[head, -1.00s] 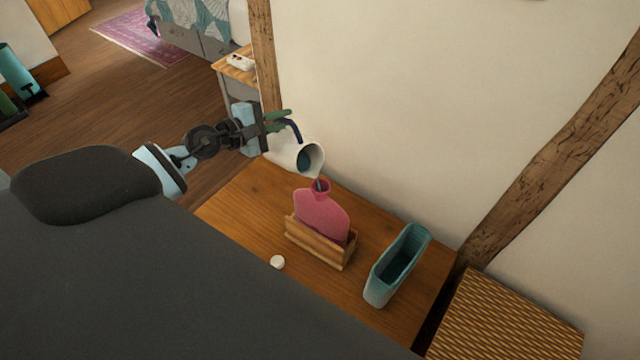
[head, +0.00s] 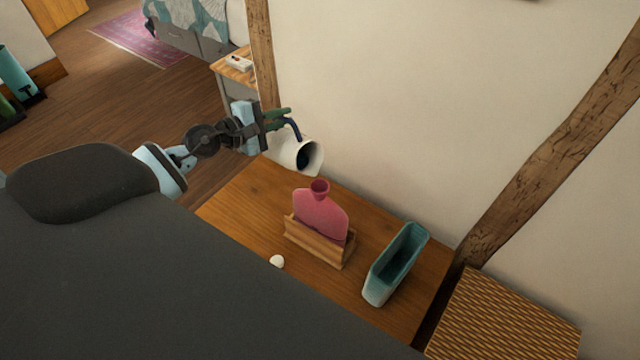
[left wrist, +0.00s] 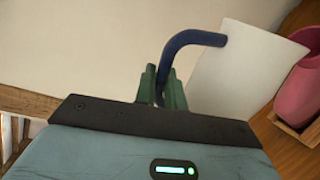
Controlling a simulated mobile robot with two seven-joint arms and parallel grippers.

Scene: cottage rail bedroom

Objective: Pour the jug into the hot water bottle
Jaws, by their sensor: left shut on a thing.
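The white jug (head: 285,148) with a dark blue handle is tilted on its side, its mouth facing right, above and just left of the hot water bottle. Dark liquid or shadow shows inside the mouth, and no stream shows between them. My left gripper (head: 283,119) is shut on the jug's handle; the left wrist view shows its green fingers (left wrist: 163,88) around the handle, with the jug (left wrist: 245,70) at right. The pink hot water bottle (head: 320,218) stands upright, neck open, in a wooden holder (head: 318,245). It shows partly in the left wrist view (left wrist: 300,90). My right gripper is not in view.
A small white cap-like piece (head: 277,261) lies on the wooden table (head: 240,208) left of the holder. A teal open container (head: 395,265) stands at right. The wall is close behind the jug. A woven-topped piece (head: 505,315) stands beyond the table's right end.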

